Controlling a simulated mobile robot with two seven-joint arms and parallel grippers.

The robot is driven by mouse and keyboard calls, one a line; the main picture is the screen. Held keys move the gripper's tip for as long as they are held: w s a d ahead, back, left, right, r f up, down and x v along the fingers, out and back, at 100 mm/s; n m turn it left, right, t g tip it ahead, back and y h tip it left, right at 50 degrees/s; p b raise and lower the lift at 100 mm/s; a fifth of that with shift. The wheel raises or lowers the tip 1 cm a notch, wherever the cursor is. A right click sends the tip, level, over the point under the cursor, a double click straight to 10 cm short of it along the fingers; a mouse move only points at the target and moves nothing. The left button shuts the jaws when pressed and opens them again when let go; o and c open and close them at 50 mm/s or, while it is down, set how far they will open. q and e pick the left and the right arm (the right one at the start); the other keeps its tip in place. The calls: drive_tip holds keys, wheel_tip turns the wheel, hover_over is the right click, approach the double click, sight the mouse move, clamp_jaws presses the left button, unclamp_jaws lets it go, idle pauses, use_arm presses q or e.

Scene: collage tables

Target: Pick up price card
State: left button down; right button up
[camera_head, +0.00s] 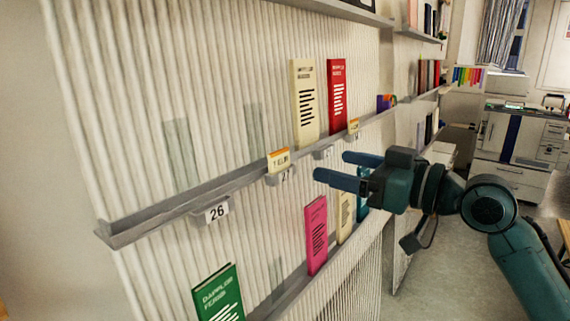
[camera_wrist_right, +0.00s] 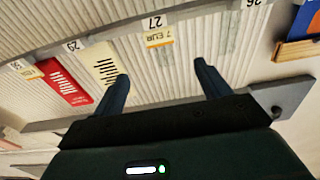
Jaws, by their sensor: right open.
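A price card (camera_head: 278,160), white with an orange-yellow band, stands on the grey shelf above the label 27. In the right wrist view this card (camera_wrist_right: 159,38) reads "7 EUR" and lies ahead of the gap between my fingers. A second similar card (camera_head: 353,127) stands farther along the shelf and also shows in the wrist view (camera_wrist_right: 33,73). My right gripper (camera_head: 332,166) is open with nothing between its blue fingers. It is to the right of the nearer card in the head view, apart from it. My left gripper is out of view.
The grey shelf (camera_head: 160,222) carries a cream book (camera_head: 304,100) and a red book (camera_head: 337,95). A lower shelf holds a pink book (camera_head: 316,236) and a green book (camera_head: 218,296). A ribbed wall backs the shelves. Open floor (camera_head: 440,255) lies to the right.

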drive_tip(key=p, duration=0.1)
approach(280, 153)
drive_tip(key=x, duration=0.2)
drive_tip(key=shift+p+x, duration=0.3)
drive_tip(key=shift+x, duration=0.8)
drive_tip(key=p+x, duration=0.1)
drive_tip(key=x, duration=0.2)
drive_tip(key=shift+w+a, duration=0.25)
drive_tip(key=shift+a, duration=0.05)
drive_tip(key=shift+w+a+f, duration=0.1)
drive_tip(key=shift+w+a, duration=0.15)
drive_tip(key=shift+a, duration=0.05)
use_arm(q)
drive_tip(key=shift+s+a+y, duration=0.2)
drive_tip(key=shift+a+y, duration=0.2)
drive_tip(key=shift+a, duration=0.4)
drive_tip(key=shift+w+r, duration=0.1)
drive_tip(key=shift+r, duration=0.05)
use_arm(e)
drive_tip(key=c, duration=1.1)
